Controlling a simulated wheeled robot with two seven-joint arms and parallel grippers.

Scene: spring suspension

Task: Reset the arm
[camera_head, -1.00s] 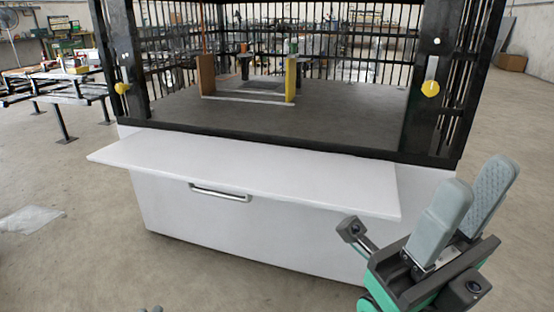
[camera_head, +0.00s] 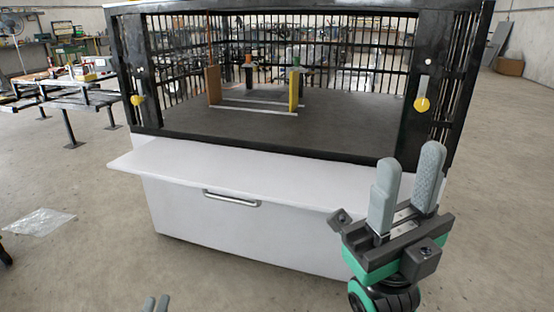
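My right gripper (camera_head: 407,168) stands at the right of the head view, with its two grey fingers pointing up. A gap shows between the fingers and nothing is between them. It is in front of the right end of the white ledge in the picture. My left gripper (camera_head: 156,304) shows only as two small grey fingertips at the bottom edge, left of the middle. A narrow gap shows between them; the rest of that gripper and its arm are out of view.
A white workbench (camera_head: 190,215) with a ledge (camera_head: 235,180) and a handle (camera_head: 231,199) stands ahead. A black barred enclosure on it holds a wooden block (camera_head: 214,85) and a yellow post (camera_head: 294,92). Plastic sheeting (camera_head: 40,222) lies on the floor at left.

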